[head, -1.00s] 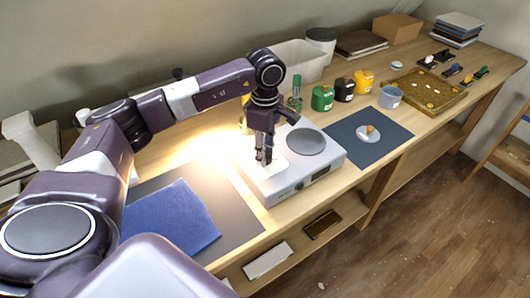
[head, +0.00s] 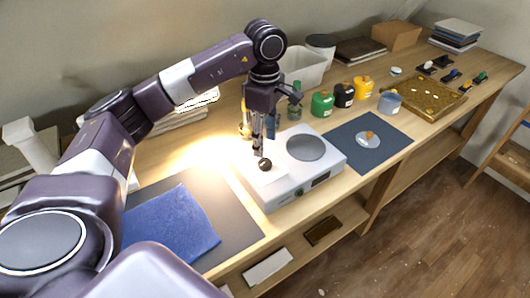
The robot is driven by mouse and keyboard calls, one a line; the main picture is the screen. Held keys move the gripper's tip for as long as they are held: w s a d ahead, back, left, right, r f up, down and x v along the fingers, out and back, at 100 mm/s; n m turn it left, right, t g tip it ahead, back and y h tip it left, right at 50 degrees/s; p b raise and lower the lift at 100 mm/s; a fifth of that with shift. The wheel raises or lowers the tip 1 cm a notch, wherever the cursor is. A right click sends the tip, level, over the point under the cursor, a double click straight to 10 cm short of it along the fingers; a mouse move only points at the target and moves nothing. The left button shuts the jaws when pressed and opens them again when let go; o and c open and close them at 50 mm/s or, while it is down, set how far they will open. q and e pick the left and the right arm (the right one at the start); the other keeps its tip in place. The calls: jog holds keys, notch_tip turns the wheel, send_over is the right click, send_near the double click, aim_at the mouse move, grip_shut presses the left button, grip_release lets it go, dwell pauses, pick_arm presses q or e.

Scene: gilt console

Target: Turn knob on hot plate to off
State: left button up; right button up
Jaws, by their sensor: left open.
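The white hot plate (head: 322,169) stands on the wooden bench, with a grey round heating disc (head: 306,147) on top. Its front face carries a small dark knob (head: 299,191) at the left and a dark display (head: 320,180) to the right. A dark round ball-like thing (head: 264,165) sits on a pale square patch at the left of the hot plate's top. My left gripper (head: 262,150) is open, pointing down just above and behind this dark ball; contact cannot be told. It is apart from the front knob. My right gripper is not in view.
A blue cloth (head: 172,228) lies on a dark mat left of the hot plate. A dark blue mat (head: 385,140) with a white dish (head: 367,140) lies to the right. Green (head: 321,104), black and yellow jars stand behind, beside a green bottle (head: 295,105).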

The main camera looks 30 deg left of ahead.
pick_arm(q)
jog(key=shift+r, duration=2.4)
